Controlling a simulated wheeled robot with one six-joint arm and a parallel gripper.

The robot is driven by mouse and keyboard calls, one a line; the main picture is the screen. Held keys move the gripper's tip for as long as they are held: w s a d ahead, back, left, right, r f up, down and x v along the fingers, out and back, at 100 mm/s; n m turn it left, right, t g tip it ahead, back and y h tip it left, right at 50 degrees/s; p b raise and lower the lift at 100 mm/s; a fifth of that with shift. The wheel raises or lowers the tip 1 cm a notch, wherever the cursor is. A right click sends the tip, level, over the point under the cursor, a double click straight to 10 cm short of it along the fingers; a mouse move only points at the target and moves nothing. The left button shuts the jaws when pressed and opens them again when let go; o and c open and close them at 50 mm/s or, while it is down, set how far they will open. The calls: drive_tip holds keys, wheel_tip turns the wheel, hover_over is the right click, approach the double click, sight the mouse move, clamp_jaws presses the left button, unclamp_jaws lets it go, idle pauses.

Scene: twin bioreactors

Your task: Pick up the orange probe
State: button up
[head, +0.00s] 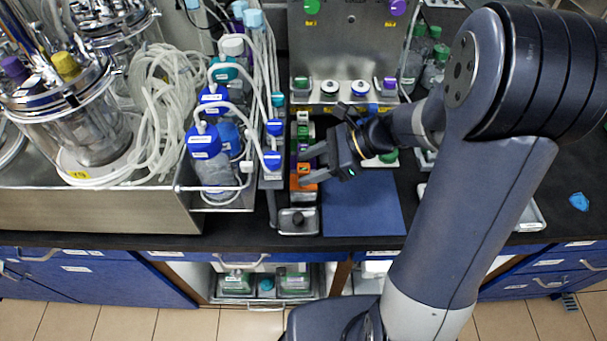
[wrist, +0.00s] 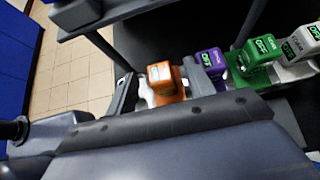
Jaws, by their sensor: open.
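The orange probe (head: 303,184) stands at the near end of a row of coloured blocks in the head view, partly hidden by a finger of my gripper. In the wrist view the orange probe (wrist: 165,82) shows an upright orange block with a pale label on top. My gripper (head: 312,165) is open, with its fingers reaching left over the row. One finger is over or beside the orange probe; I cannot tell whether they touch.
Purple (wrist: 211,68), green (wrist: 256,60) and grey-white (wrist: 301,46) labelled blocks continue the row beside the orange one. A small metal tray (head: 298,221) sits just in front. A blue mat (head: 362,208) lies to the right. Tubing and blue-capped bottles (head: 205,143) crowd the left.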

drive_tip(key=shift+a+f, duration=0.1)
drive_tip(key=shift+a, duration=0.05)
drive_tip(key=c, duration=1.1)
